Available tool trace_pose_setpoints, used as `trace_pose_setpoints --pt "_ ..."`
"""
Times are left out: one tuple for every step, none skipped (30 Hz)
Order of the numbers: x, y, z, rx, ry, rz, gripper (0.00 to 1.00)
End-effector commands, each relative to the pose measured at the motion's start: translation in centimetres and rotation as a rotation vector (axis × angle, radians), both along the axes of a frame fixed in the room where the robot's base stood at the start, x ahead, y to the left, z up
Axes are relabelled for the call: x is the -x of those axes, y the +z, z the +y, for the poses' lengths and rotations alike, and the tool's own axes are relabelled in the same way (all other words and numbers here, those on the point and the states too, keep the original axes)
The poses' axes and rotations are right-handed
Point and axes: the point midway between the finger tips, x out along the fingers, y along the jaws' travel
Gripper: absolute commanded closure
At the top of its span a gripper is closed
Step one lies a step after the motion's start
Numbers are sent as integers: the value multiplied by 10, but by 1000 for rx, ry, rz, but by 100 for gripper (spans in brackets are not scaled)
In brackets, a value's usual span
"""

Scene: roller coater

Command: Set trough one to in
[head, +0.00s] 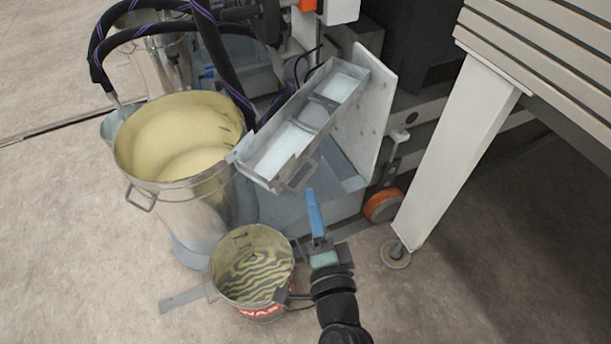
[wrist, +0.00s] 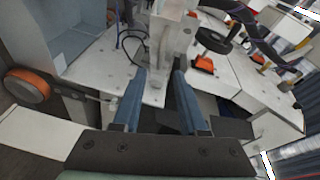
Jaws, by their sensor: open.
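A long metal trough (head: 262,172) with pale, sectioned insides is mounted at a slant against a white upright plate (head: 368,115) in the head view. I see no label saying whether it is trough one. My gripper (head: 312,195) is just below the trough's lower edge, to the right of its near end, and looks apart from it. In the wrist view both blue fingers of my gripper (wrist: 157,78) stand apart with nothing held between them. A pale metal post (wrist: 172,35) shows beyond the fingertips. I cannot make out the trough for certain in the wrist view.
A large bucket of cream liquid (head: 185,140) with dark hoses (head: 215,55) stands at the left. A smaller bucket with wavy stripes inside (head: 252,265) is beside my arm. A white table leg (head: 455,150) and an orange wheel (head: 382,206) are at the right. Open floor lies in front.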

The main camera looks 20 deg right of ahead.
Motion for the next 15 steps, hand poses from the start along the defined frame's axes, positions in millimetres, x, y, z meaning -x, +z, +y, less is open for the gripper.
trace_pose_setpoints --pt "-10 0 -2 0 -1 -4 58" --pt "-14 -1 -3 0 -1 -2 58" --pt "-21 0 -4 -1 0 -4 58" --pt "-26 -1 -6 -1 0 -4 58" --pt "-30 -1 -7 0 -1 -4 58" --pt "-37 -2 -8 1 -1 -3 58" --pt "-41 -2 -9 0 -1 -2 58" --pt "-45 -2 -10 0 0 -3 58" --pt "-51 -3 -11 -1 0 -2 58" --pt "-54 -2 -12 0 0 -3 58" --pt "-58 -3 -13 0 0 -2 58" --pt "-62 -3 -13 0 0 -2 58" --pt "-64 -4 -14 0 0 -2 58" --pt "-67 -4 -14 0 0 -2 58" --pt "-69 -4 -15 0 1 -1 58"
